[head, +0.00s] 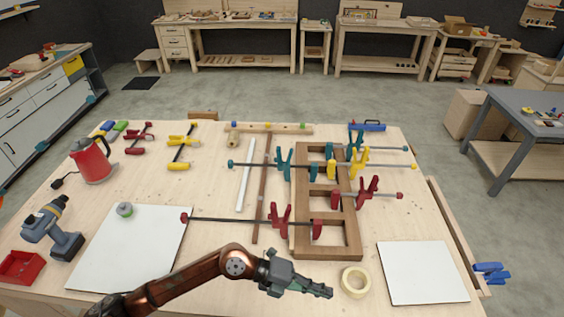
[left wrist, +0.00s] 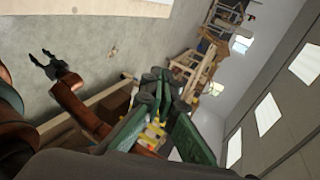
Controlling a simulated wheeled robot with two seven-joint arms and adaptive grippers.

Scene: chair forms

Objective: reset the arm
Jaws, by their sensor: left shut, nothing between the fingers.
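My left arm comes in from the lower left of the head view, and my left gripper (head: 322,290) is shut and empty. It is over the front of the workbench, left of the tape roll (head: 355,282) and in front of the brown wooden frame (head: 328,250). In the left wrist view the green fingers of my left gripper (left wrist: 158,78) fill the middle. A dark gripper on a copper arm, my right gripper (left wrist: 42,58), shows at the upper left of that view with its fingers apart and nothing between them. It is outside the head view.
The workbench (head: 215,265) holds clamps on the wooden frame, including a long red clamp (head: 240,221). White panels lie at left (head: 130,250) and right (head: 422,272). A drill (head: 55,230), red kettle (head: 92,160) and red tray (head: 20,267) stand at left.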

